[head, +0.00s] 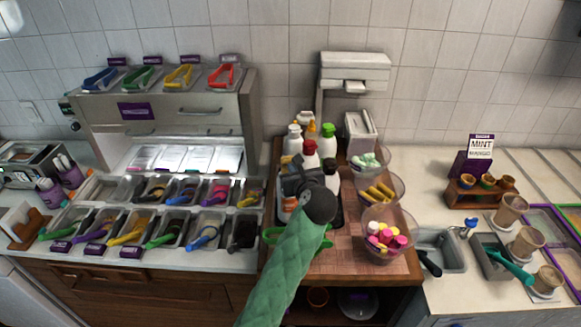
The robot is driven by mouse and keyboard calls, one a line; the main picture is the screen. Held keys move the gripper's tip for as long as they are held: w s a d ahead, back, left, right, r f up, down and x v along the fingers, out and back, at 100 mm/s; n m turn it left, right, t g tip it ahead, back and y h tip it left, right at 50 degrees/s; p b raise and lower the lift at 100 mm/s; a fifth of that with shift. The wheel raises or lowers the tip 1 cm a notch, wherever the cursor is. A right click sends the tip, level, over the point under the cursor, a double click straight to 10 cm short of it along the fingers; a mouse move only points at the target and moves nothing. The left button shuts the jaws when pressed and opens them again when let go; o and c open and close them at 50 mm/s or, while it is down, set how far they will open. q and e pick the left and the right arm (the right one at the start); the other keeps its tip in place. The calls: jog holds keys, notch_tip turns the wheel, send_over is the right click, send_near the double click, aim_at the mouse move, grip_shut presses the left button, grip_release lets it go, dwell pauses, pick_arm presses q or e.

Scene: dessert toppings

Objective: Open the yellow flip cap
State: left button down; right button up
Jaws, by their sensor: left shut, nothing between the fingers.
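The yellow flip cap (311,126) is small and partly hidden among the squeeze bottles on the wooden stand. I cannot tell from here whether its lid is up or down. My left arm, in a green sleeve, comes up from the bottom edge. My left gripper (291,182) is dark, shut and empty, in front of and below the bottle group. My wrist hides part of what stands behind it. My right gripper is not in view.
Bottles with red (309,146) and green (328,129) caps crowd around the yellow one. Clear bowls of toppings (386,232) line the right side. Topping bins (161,222) fill the left counter. A white dispenser (354,72) stands behind.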

aim_at(289, 157)
pick_arm(q)
jog(key=shift+w, duration=0.1)
jog(key=shift+w+a+r, duration=0.2)
jog(key=shift+w+r, duration=0.1)
jog(key=shift+w, duration=0.2)
jog(key=shift+w+a+r, duration=0.15)
jog(key=shift+w+r, duration=0.1)
jog(key=shift+w, duration=0.2)
jog(key=shift+w+a, duration=0.2)
jog(key=shift+w, duration=0.4)
jog(key=shift+w+a, duration=0.2)
jog(key=shift+w, duration=0.5)
